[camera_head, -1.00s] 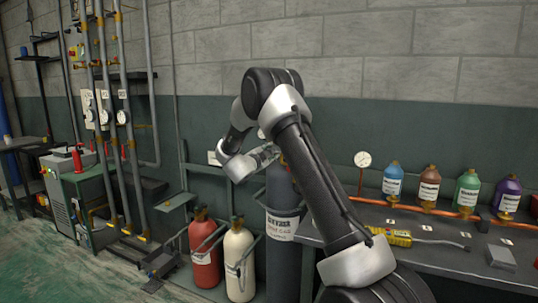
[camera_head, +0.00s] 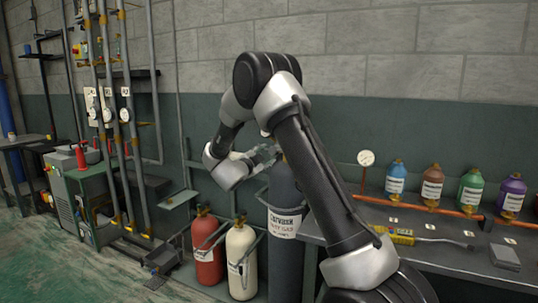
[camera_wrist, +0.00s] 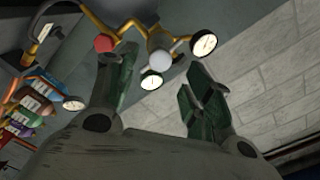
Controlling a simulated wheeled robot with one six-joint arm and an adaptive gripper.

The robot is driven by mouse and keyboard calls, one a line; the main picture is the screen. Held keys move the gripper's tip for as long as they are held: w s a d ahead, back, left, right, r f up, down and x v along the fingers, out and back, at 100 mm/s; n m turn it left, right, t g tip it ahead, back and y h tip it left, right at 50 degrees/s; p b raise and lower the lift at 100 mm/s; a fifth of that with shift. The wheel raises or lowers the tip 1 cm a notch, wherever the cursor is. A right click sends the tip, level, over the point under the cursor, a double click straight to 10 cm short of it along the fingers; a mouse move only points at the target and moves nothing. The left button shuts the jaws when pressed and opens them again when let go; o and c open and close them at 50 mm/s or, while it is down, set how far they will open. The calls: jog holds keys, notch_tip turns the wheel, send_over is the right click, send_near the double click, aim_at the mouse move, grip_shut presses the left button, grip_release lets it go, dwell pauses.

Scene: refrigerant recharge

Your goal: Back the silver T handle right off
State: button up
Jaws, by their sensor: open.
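My gripper (camera_head: 265,155) is above the dark grey gas cylinder (camera_head: 285,200) in the head view, partly hidden by my arm. In the wrist view, my gripper (camera_wrist: 160,82) is open, with two dark green fingers apart and nothing between their pads. Beyond the fingertips is a yellow-brass fitting (camera_wrist: 130,25) with a red round knob (camera_wrist: 104,43), a pale silver round knob (camera_wrist: 160,60) and two dial gauges (camera_wrist: 204,44). Neither finger visibly touches the fitting.
A red cylinder (camera_head: 208,255) and a cream cylinder (camera_head: 240,265) stand left of the grey one. The bench (camera_head: 440,255) at right carries coloured bottles (camera_head: 432,186), a copper pipe, a gauge (camera_head: 366,158) and a yellow tool (camera_head: 398,237). Vertical pipes stand at left.

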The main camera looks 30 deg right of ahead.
jog(key=v, duration=0.4)
jog(key=shift+s+a, duration=0.1)
jog(key=shift+s, duration=0.05)
jog(key=shift+f, duration=0.1)
